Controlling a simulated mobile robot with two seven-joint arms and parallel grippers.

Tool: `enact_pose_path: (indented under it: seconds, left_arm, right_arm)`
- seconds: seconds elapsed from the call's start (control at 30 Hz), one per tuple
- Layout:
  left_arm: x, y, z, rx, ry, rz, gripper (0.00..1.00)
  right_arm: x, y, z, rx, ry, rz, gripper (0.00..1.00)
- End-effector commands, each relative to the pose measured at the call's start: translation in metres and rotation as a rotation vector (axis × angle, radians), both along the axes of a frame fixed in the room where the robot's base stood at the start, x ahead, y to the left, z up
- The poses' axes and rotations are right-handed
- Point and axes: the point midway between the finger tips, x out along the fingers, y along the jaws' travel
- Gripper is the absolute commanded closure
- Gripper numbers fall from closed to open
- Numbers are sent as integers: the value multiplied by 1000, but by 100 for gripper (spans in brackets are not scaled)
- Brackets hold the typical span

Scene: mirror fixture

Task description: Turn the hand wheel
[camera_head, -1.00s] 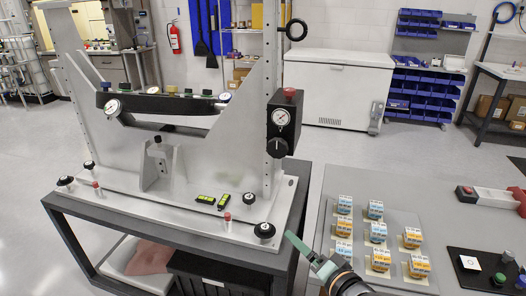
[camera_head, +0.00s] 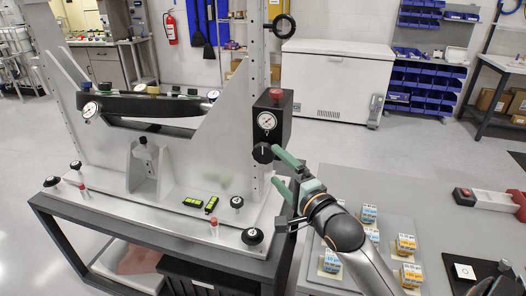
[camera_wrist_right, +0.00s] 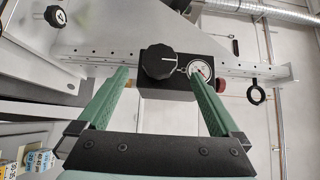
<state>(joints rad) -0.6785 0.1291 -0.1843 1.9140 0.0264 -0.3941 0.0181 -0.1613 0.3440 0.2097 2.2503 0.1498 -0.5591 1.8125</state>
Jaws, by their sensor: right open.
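The hand wheel, a black ribbed knob (camera_head: 263,153), sits on the lower front of a black box (camera_head: 283,118) with a round gauge (camera_head: 267,121) and a red cap on top. In the right wrist view the knob (camera_wrist_right: 159,61) has a white pointer mark and lies between my green fingers, ahead of their tips. My right gripper (camera_head: 278,167) is open and empty just right of the knob in the head view, one finger level with it and one lower. The upper fingertip overlaps the knob's edge; I cannot tell if they touch.
The box is mounted on a grey upright of the metal fixture (camera_head: 110,212). Small black knobs, including one at the fixture's front right (camera_head: 252,236), stand on its base. A grey table (camera_head: 410,205) with several small labelled blocks is at right, partly behind my arm.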

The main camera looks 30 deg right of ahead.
Motion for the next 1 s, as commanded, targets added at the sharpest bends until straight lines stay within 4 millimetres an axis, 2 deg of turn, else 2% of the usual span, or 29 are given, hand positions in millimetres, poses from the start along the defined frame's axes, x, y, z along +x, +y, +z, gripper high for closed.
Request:
enact_pose_path:
  seconds: [0.03,0.2,0.4,0.6,0.83,0.87,1.0]
  left_arm:
    - [0,0,3,0,0,0,50]
    - [0,1,7,1,0,-1,50]
    - [0,1,10,2,1,-1,50]
    - [0,1,11,2,1,-1,50]
    - [0,1,11,2,1,-1,50]
    - [0,1,11,2,1,-1,50]
    - [0,1,11,3,0,-1,50]
  right_arm:
    - [11,-1,3,-1,-2,1,0]
    - [42,-3,2,-1,0,0,0]
    - [67,-5,1,-1,0,0,0]
    - [76,-6,0,-1,0,0,0]
    - [76,-6,0,-1,1,0,0]
    - [76,-6,0,-1,0,0,1]
    - [76,-6,0,-1,1,0,17]
